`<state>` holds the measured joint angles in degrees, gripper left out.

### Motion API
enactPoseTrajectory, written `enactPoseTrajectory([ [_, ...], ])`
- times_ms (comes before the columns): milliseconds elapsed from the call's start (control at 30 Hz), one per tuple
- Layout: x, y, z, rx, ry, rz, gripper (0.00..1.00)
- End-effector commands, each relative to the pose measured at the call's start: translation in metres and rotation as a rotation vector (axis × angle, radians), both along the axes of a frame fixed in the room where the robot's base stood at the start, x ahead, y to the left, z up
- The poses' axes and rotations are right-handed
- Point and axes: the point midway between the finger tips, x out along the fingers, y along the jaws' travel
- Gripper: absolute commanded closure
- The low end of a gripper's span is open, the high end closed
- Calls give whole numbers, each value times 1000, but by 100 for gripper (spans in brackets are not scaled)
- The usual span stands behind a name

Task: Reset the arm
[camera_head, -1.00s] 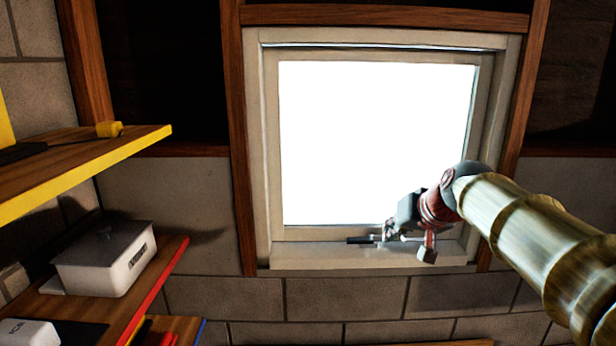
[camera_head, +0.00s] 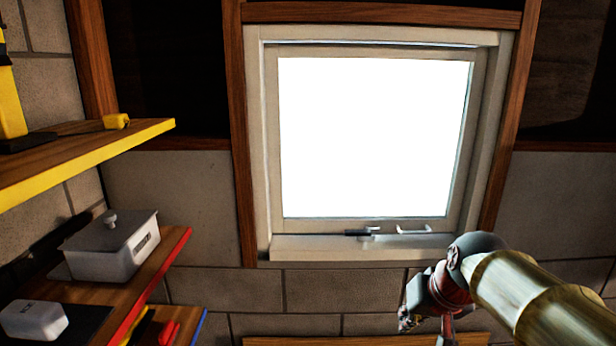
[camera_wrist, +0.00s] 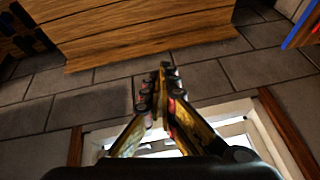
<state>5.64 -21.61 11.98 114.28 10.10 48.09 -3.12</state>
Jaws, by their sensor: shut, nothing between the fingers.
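My gripper (camera_head: 408,318) is low at the right in the head view, below the window sill and in front of the block wall. In the wrist view my gripper (camera_wrist: 160,88) has its fingers together, with nothing between them. It is apart from the window (camera_head: 375,140), whose black handle (camera_head: 358,233) and light metal catch (camera_head: 413,230) sit on the lower frame. The window also shows upside down at the bottom of the wrist view (camera_wrist: 235,110), partly hidden by the gripper.
Shelves stand at the left: a yellow-edged upper one (camera_head: 90,160) and a red-edged lower one (camera_head: 150,285) with a lidded white box (camera_head: 112,255) and a small white box (camera_head: 35,320). A wooden surface (camera_wrist: 150,35) lies below the window. Space before the wall looks clear.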

Motion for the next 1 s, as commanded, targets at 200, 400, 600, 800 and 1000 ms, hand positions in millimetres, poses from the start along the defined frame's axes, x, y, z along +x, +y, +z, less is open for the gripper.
enactPoseTrajectory([
  [200,-126,2,-79,-93,80,36,100],
  [400,-186,4,-118,-145,49,78,100],
  [600,-191,9,-113,-147,-7,92,100],
  [800,-191,10,-112,-147,-5,94,100],
  [1000,-190,10,-112,-146,-5,93,100],
])
